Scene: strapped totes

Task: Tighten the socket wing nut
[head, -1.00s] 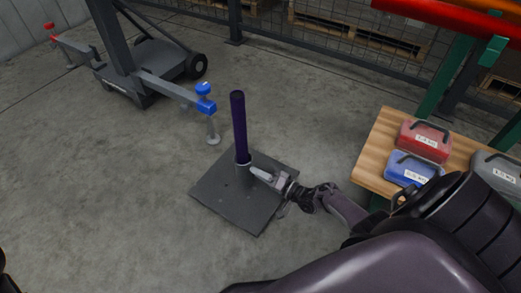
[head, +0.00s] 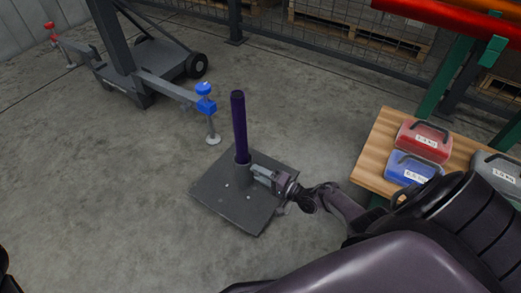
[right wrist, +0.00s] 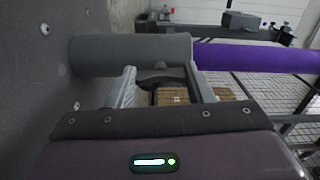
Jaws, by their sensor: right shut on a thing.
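A dark square base plate (head: 225,205) lies on the floor with a grey socket (head: 242,167) on it. A purple post (head: 239,125) stands upright in the socket. In the right wrist view the socket (right wrist: 125,53) lies sideways, with the purple post (right wrist: 255,58) coming out to the right. My right gripper (head: 257,173) is at the socket's right side. Its two fingers (right wrist: 162,82) are shut on the wing nut (right wrist: 160,72), a small dark piece at the socket's side, mostly hidden between them. My left gripper is not in view.
A wooden bench (head: 372,165) at the right holds a red case (head: 424,140), a blue case (head: 408,168) and a grey case. A wheeled stand with a blue clamp (head: 205,105) is at the upper left. The floor left of the plate is clear.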

